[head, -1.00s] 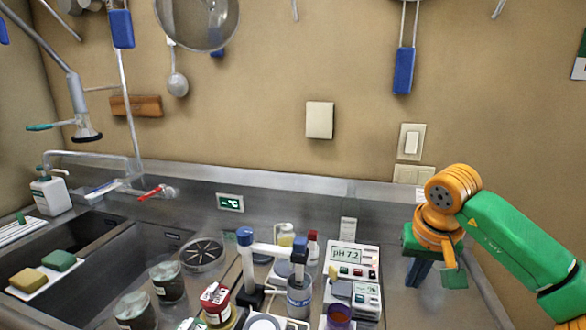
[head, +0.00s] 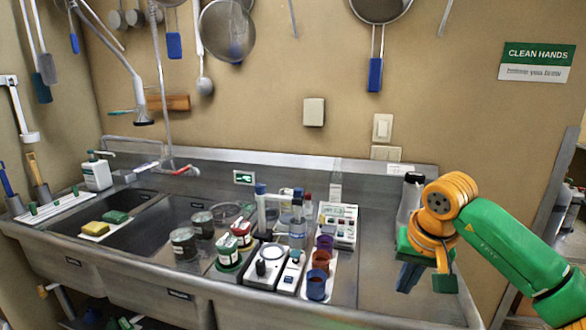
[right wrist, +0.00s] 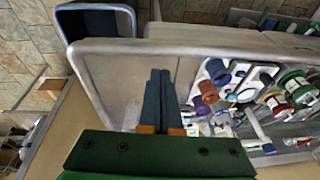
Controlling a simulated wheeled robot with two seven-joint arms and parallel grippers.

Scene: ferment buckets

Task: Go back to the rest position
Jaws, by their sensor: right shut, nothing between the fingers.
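My right gripper (head: 408,276) is above the right end of the steel counter, fingers pointing down, shut and empty. Its green and orange arm comes in from the right edge of the head view. In the right wrist view, its two dark fingers (right wrist: 158,100) lie side by side with nothing between them. My left gripper does not show in either view.
A steel sink counter (head: 385,300) runs along the wall. A pH meter (head: 338,222), colored cups (head: 316,286), jars (head: 183,243) and a scale (head: 265,262) stand mid-counter. A bottle (head: 408,200) stands behind my right gripper. The counter front right is bare.

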